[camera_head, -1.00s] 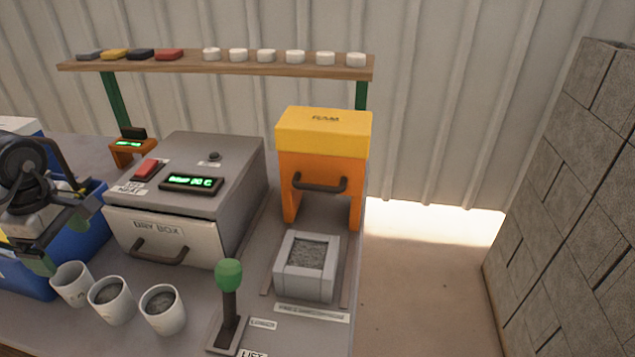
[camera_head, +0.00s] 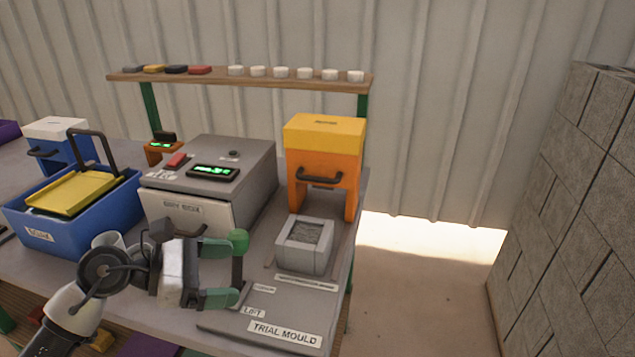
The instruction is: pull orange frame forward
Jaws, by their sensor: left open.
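The orange frame (camera_head: 338,168) stands upright at the back right of the bench on two legs. It has a yellow top block (camera_head: 325,132) and a dark handle (camera_head: 320,178) on its front. A grey mould (camera_head: 305,245) filled with grainy grey material sits in front of it, apart from its legs. My left gripper (camera_head: 220,271) has green fingertips and is open, in front of the drying box and left of the mould. My right gripper is not in view.
The grey dry box (camera_head: 188,213) stands left of the frame. A blue bin (camera_head: 75,230) with a yellow tray is farther left. Cups near the box are mostly hidden by my arm. A shelf (camera_head: 220,78) spans behind. Block stacks (camera_head: 570,200) stand right, beyond open floor.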

